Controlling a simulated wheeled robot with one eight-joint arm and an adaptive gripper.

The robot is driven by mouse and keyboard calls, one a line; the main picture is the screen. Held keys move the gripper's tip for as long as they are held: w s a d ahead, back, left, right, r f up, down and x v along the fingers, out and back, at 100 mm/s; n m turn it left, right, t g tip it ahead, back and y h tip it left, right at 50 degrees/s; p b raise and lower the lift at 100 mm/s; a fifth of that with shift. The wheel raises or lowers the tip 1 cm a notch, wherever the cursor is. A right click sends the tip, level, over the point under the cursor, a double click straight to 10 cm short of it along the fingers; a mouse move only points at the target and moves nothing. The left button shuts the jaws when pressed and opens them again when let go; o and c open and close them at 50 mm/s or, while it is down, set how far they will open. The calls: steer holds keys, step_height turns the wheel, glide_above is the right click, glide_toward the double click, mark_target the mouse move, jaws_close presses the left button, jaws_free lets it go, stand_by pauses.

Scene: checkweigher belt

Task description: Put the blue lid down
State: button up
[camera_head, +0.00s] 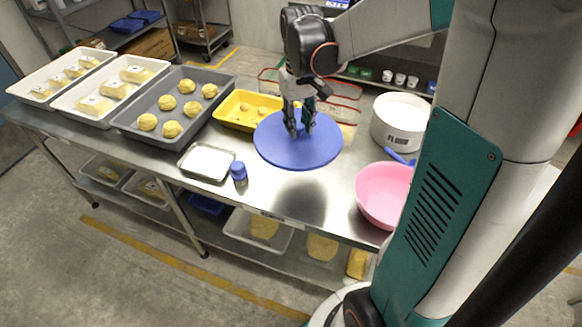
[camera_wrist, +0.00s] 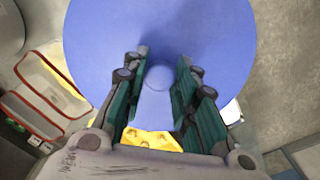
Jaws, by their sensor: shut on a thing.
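The blue lid (camera_head: 275,148) is a flat round disc with a raised knob in its middle. My gripper (camera_head: 303,130) is over the lid's centre, with its fingers shut on the knob. In the wrist view the lid (camera_wrist: 100,40) fills the upper middle, and the gripper's (camera_wrist: 160,85) two fingers stand on either side of the knob. The lid looks roughly level. A dark shadow on the steel table (camera_head: 290,205) in front of it suggests the lid is held above the surface.
A white flour tub (camera_head: 400,128) stands right of the lid, with a pink bowl (camera_head: 380,200) in front of it. A yellow tray (camera_head: 232,122), a small metal tray (camera_head: 190,175) and a blue-capped jar (camera_head: 239,173) are to the left. Bare table shows in front.

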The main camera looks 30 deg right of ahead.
mark_target(301, 134)
steer(key=shift+d+r, duration=0.3)
step_height(301, 134, down, 19)
steer(key=b, duration=0.7)
steer(key=shift+w+f, duration=0.1)
steer(key=shift+f, duration=0.1)
steer(key=shift+f, duration=0.15)
steer(key=o, duration=1.1)
step_height(301, 134, up, 12)
steer(key=p, duration=0.4)
